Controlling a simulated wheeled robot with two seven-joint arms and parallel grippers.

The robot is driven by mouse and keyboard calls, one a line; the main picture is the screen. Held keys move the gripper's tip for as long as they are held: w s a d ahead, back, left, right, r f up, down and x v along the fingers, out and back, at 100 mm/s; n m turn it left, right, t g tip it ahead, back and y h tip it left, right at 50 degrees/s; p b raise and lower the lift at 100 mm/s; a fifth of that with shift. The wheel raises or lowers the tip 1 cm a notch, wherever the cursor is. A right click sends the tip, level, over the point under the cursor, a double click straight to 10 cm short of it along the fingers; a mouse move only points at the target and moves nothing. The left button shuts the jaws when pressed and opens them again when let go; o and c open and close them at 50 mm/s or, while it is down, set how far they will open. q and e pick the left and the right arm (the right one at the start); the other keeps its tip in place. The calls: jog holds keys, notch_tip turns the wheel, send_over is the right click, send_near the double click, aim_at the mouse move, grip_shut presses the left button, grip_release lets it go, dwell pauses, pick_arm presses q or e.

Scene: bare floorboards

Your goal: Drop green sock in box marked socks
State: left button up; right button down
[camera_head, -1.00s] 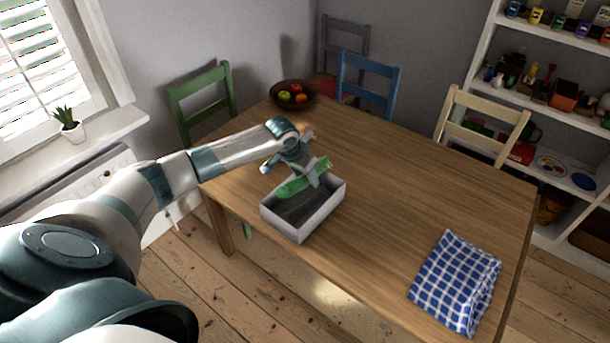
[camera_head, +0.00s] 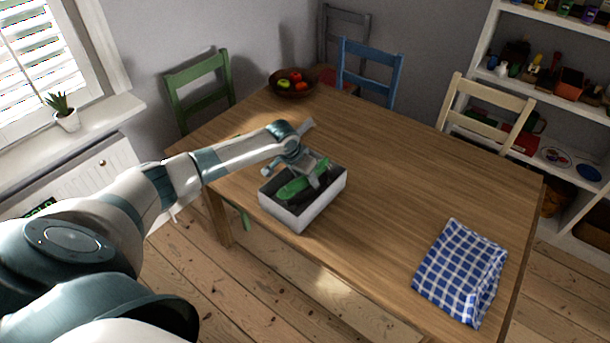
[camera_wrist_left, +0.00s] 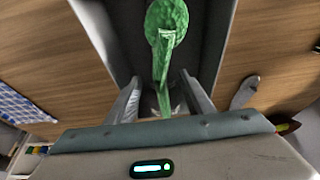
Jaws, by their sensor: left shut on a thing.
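A white open box (camera_head: 304,216) with a dark inside stands near the left front edge of the wooden table. No marking on it is readable. My left gripper (camera_head: 312,181) is over the box opening, pointing down, and is shut on the green sock (camera_head: 291,190). The sock hangs within the box's outline, at about rim height or just inside. In the left wrist view the green sock (camera_wrist_left: 166,35) extends away from between the fingers (camera_wrist_left: 161,100), with the box's walls on both sides. My right gripper is not in view.
A blue checked cloth (camera_head: 460,272) lies at the table's right front. A fruit bowl (camera_head: 293,86) stands at the far left corner. The middle of the wooden table (camera_head: 400,185) is clear. Green, blue and cream chairs stand around it.

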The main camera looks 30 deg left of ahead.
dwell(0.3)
pick_arm(q)
jog(key=o, duration=1.1)
jog(key=shift+s+r, duration=0.1)
jog(key=shift+r, duration=0.05)
jog(key=b+v, duration=0.4)
jog(key=v, duration=1.3)
